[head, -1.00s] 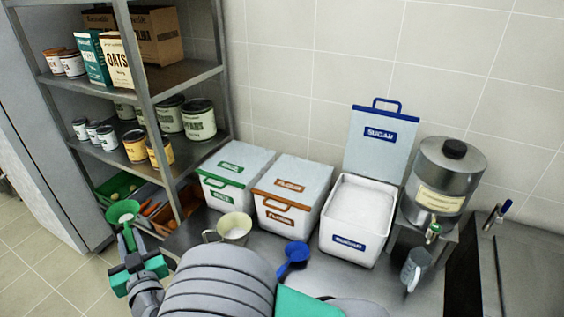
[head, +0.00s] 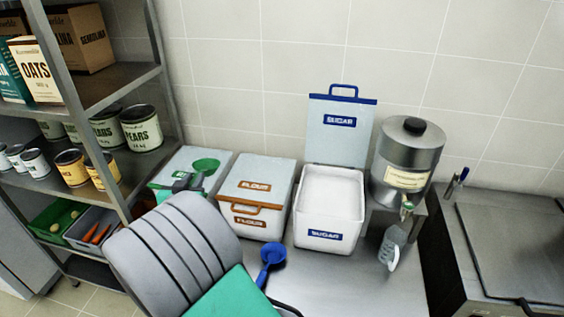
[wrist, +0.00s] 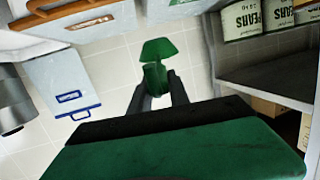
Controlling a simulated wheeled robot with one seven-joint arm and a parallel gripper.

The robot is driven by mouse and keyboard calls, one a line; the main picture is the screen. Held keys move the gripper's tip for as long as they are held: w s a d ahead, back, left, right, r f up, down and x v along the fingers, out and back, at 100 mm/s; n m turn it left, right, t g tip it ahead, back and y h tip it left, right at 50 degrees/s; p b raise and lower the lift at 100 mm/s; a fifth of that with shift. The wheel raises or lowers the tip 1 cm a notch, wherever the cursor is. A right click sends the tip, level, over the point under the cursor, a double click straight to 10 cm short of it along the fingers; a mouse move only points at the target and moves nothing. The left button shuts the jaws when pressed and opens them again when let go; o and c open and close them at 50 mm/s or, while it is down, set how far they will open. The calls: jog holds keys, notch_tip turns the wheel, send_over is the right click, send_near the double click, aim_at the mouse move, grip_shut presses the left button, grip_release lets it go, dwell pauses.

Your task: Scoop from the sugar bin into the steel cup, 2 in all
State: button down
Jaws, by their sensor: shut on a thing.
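The sugar bin (head: 329,238) stands open on the counter, full of white sugar, with its blue-labelled lid (head: 340,140) upright behind it. The lid also shows in the wrist view (wrist: 62,80). My gripper (head: 182,184) is shut on a green scoop (head: 206,166), also seen in the wrist view (wrist: 158,50). In the head view the scoop appears in front of the left bin's lid, left of the sugar bin; its bowl looks green with no white visible. A blue scoop (head: 271,254) lies on the counter. No steel cup is visible now; my arm covers part of the counter.
The closed flour bin (head: 256,195) stands between the green-labelled bin (head: 188,160) and the sugar bin. A steel dispenser (head: 408,160) and a clear jug (head: 392,248) are on the right. A shelf rack (head: 130,84) with cans and boxes is on the left.

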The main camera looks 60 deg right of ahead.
jog(key=s+d+m+g+y+b, duration=0.1)
jog(key=s+d+m+g, duration=0.35)
jog(key=s+d, duration=0.85)
jog(key=s+d+m+g+b, duration=0.1)
jog(key=s+d+m+g, duration=0.3)
jog(key=s+d, duration=0.9)
jog(key=s+a+f+b, duration=0.2)
jog(key=f+b, duration=0.3)
jog(key=f, duration=0.1)
jog(key=s+a+f+g+b, duration=0.1)
jog(key=s+f+b, duration=0.1)
jog(key=f+b, duration=0.2)
notch_tip(320, 180, down, 4)
jog(key=shift+a+r+n+b, duration=0.25)
jog(key=shift+a+n+b, duration=0.1)
jog(key=shift+n, duration=0.1)
jog(key=shift+a+r, duration=0.1)
jog(key=shift+a, duration=0.05)
jog(key=shift+r, duration=0.1)
jog(key=shift+r, duration=7)
jog(key=shift+w+a+f+g+h, duration=0.1)
jog(key=shift+a+f+g+h, duration=0.25)
jog(key=shift+f+h, duration=0.4)
jog(key=shift+w+a+f+g+h, duration=0.15)
jog(key=shift+a+f+h, duration=0.45)
jog(key=shift+f, duration=0.25)
jog(key=shift+w+a+f+g+h, duration=0.1)
jog(key=shift+a+f+g+h, duration=0.2)
jog(key=shift+f+h, duration=0.5)
